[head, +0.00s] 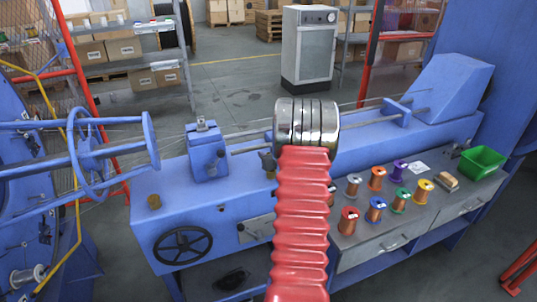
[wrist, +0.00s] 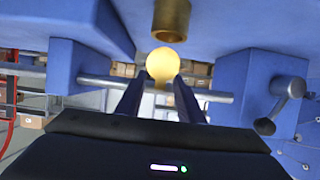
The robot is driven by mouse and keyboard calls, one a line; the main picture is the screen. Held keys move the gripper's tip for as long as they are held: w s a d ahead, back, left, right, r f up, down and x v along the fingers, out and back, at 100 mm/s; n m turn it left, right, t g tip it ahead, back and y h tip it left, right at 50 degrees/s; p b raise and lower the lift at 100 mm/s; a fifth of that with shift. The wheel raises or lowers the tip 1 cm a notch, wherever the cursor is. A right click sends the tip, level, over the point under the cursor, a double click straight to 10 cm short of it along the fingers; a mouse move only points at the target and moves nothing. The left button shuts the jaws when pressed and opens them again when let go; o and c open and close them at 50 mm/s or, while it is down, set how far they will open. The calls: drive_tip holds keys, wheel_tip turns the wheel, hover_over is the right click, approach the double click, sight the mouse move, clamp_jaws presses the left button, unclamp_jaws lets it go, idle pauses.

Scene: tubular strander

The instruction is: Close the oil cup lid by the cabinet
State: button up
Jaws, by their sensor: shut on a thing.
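In the wrist view a brass cup (wrist: 171,20) shows at the top edge, against the blue machine. A round, pale yellow lid (wrist: 162,63) sits close beside the cup's end, between my fingertips. My gripper (wrist: 161,82) is shut on this lid. A narrow gap seems to part lid and cup; whether they touch at a hinge is hidden. In the head view my red ribbed arm hides my gripper and the lid. A small brass fitting (head: 154,201) stands on the left end of the blue bed; I cannot tell if it is the same cup.
A grey cabinet (head: 308,50) stands behind the machine. A blue block (head: 207,150) and a handwheel (head: 182,245) are left of my arm. Several wire spools and a green bin (head: 482,162) are on the right. In the wrist view a crank lever (wrist: 283,103) is close on the right.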

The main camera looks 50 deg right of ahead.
drive_tip(key=shift+d, duration=0.15)
drive_tip(key=shift+c, duration=0.4)
drive_tip(key=shift+s+a, duration=0.15)
drive_tip(key=shift+a, duration=0.05)
drive_tip(key=shift+s+t, duration=0.1)
drive_tip(key=shift+t, duration=0.2)
drive_tip(key=shift+s+a+f+t+h, duration=0.1)
drive_tip(key=shift+s+a+t+h, duration=0.1)
drive_tip(key=shift+s+t+h, duration=0.4)
drive_tip(key=shift+s+a+f+t+h, duration=0.1)
drive_tip(key=shift+a+t+h, duration=0.25)
drive_tip(key=shift+t, duration=0.5)
drive_tip(key=shift+s+a+f+t+h, duration=0.1)
drive_tip(key=shift+s+t+h, duration=0.25)
drive_tip(key=shift+t+h, duration=0.3)
drive_tip(key=t, duration=0.1)
drive_tip(key=s+t+h, duration=0.1)
drive_tip(key=t, duration=0.1)
drive_tip(key=shift+s+a+f, duration=0.1)
drive_tip(key=shift+a+f, duration=0.25)
drive_tip(key=shift+s+a+f+t+h, duration=0.15)
drive_tip(key=shift+s+f+t+h, duration=0.1)
drive_tip(key=shift+t+h, duration=0.35)
drive_tip(key=shift+s+a+f+t+h, duration=0.15)
drive_tip(key=shift+s+t+h, duration=0.2)
drive_tip(key=shift+t, duration=0.45)
drive_tip(key=shift+w, duration=0.1)
